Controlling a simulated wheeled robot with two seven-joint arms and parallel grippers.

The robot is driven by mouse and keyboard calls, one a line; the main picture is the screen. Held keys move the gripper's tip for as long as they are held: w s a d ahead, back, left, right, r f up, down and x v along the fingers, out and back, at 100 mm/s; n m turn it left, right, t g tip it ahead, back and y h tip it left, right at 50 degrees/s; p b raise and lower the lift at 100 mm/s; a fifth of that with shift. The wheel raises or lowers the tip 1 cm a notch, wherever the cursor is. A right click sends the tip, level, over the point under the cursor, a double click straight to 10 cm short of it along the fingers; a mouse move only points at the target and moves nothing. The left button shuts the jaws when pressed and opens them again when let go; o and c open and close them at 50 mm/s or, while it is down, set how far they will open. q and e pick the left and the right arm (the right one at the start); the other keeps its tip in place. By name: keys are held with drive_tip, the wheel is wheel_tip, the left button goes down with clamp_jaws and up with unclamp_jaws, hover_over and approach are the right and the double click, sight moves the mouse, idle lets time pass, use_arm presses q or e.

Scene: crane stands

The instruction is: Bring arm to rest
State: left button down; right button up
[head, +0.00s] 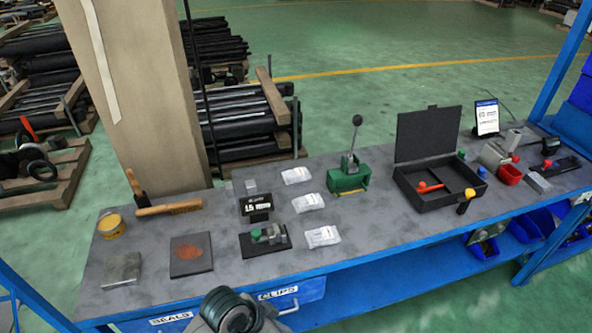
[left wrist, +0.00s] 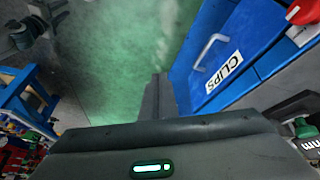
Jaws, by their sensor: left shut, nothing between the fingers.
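My left gripper (left wrist: 157,90) shows in the left wrist view with its dark fingers together and nothing between them. It is in front of the bench, beside the blue drawer front (left wrist: 205,85) with the CLIPS label (left wrist: 222,72), apart from the drawer's pale handle (left wrist: 209,46). In the head view a dark, rounded part of my arm (head: 229,312) shows at the bottom edge, in front of the bench; the fingers are hidden there. My right gripper is in neither view.
Blue bins (head: 484,246) hang below. Green floor lies beyond.

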use_arm(q)
drive_tip(key=s+a+n+t+y, duration=0.1)
drive_tip(key=s+a+n+y, duration=0.55)
drive_tip(key=s+a, duration=1.1)
wheel_tip(320, 180, down, 34)
drive_tip(key=a+n+g+h+b, duration=0.1)
drive_tip(key=a+h+b, duration=0.1)
drive_tip(key=b, duration=0.4)
drive_tip(key=s+a+f+b, duration=0.1)
drive_tip(key=s+f+b, duration=0.2)
drive_tip(key=s+f, duration=0.6)
drive_tip(key=s+a+f+g+b, duration=0.1)
drive_tip(key=s+f+b, duration=0.1)
drive_tip(key=s+f, duration=0.7)
wheel_tip(320, 180, down, 6)
drive_tip(key=shift+a+r+b, duration=0.1)
drive_tip(key=shift+a+b, duration=0.3)
